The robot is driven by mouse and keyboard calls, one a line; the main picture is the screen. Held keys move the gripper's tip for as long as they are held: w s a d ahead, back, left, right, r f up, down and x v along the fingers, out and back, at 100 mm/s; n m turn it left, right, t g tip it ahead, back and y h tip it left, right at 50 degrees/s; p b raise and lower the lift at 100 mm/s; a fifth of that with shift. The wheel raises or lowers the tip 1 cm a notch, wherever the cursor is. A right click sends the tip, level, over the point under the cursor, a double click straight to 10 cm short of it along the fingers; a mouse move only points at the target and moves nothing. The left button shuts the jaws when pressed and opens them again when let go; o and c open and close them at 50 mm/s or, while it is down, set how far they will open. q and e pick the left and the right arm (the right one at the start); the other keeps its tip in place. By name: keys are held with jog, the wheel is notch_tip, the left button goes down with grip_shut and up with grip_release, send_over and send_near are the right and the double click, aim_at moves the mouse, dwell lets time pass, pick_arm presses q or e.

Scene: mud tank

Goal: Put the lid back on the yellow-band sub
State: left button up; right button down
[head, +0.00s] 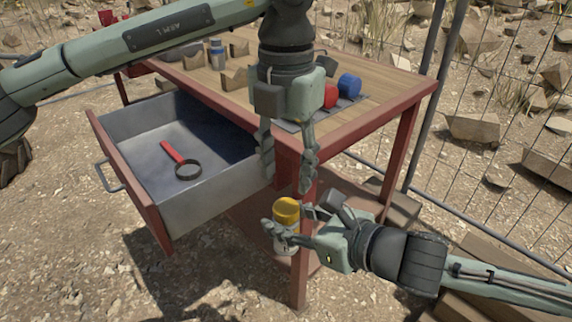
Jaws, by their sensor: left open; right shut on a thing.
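My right gripper (285,235) is shut on the yellow-band sub (285,243), a small pale container, and holds it upright beside the table's near corner leg. A yellow lid-like top (286,209) shows at its upper end. I cannot tell whether it is fully seated. My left gripper (287,184) points down, open and empty, just above the yellow top in the picture. The gripper's fingers stand apart, one on each side above it. The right gripper's fingers partly hide the sub's body.
The wooden table (395,88) holds a red cylinder (330,96), a blue cylinder (349,85), a blue-banded container (217,54) and several brown blocks. An open drawer (222,205) holds a red-handled magnifier (187,170). A wire fence (500,130) stands at right.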

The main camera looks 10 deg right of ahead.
aim_at(286, 206)
pick_arm(q)
jog(key=shift+r+n, duration=0.3)
jog(key=shift+n, duration=0.4)
jog(key=shift+f, duration=0.1)
jog(key=shift+f, duration=3.9)
jog(key=shift+c, duration=0.4)
jog(key=c, duration=0.9)
jog(key=m, duration=0.6)
jog(key=shift+m, duration=0.3)
